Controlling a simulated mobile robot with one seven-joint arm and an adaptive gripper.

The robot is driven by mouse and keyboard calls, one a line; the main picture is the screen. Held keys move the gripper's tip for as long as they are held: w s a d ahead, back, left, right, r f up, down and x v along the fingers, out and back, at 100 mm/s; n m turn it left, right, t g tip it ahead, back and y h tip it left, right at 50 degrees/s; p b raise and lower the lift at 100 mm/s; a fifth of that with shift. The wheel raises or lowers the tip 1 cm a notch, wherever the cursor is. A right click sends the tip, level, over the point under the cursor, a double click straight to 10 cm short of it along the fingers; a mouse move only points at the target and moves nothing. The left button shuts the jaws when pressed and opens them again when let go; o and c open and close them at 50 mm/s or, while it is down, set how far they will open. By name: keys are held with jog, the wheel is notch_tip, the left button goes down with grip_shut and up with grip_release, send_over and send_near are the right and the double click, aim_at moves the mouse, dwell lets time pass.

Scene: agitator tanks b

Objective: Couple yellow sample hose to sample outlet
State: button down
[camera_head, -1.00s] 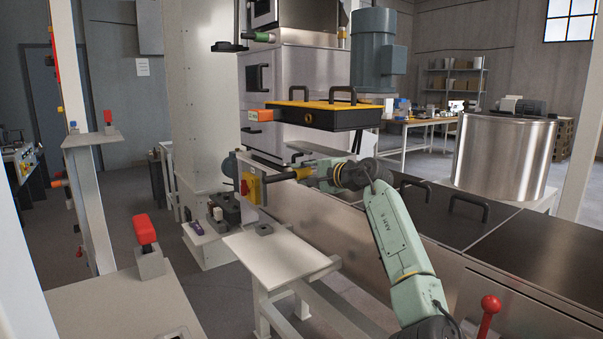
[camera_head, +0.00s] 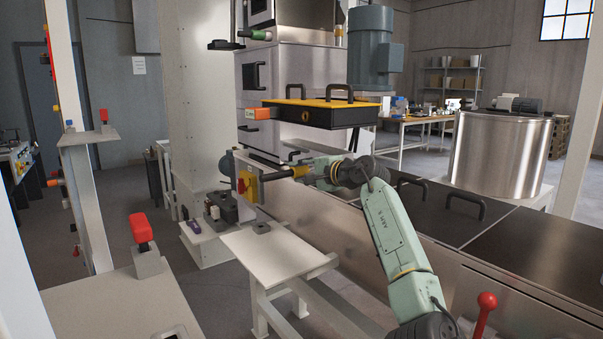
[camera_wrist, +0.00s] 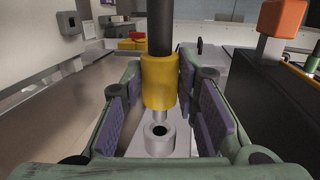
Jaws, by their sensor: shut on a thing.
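The yellow sleeve of the sample hose (camera_wrist: 160,82) is between the purple pads of my gripper (camera_wrist: 160,95) in the wrist view. Black hose (camera_wrist: 160,28) runs from it to the top of that picture. A thin metal tip shows below the sleeve, above a grey ring with a dark hole (camera_wrist: 159,139); I cannot tell whether they touch. In the head view my gripper (camera_head: 308,170) points left, and the yellow sleeve (camera_head: 297,172) shows at its end with a dark stub to its left. I cannot identify the sample outlet with certainty.
A yellow switch box with a red knob (camera_head: 247,185) stands just left of the hose end. A black-and-yellow cover (camera_head: 320,113) hangs above my gripper. A small light table (camera_head: 270,252) lies below, and a long metal trough (camera_head: 345,232) with dark lids (camera_head: 510,235) runs to the right.

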aim_at(309, 169)
jog(key=shift+w+d+r, duration=0.1)
jog(key=shift+w+d, duration=0.05)
jog(key=shift+w+d, duration=0.9)
jog(key=shift+d, duration=0.3)
jog(key=c, duration=1.2)
grip_release()
jog(key=shift+s+d, duration=0.1)
jog(key=shift+d, duration=0.05)
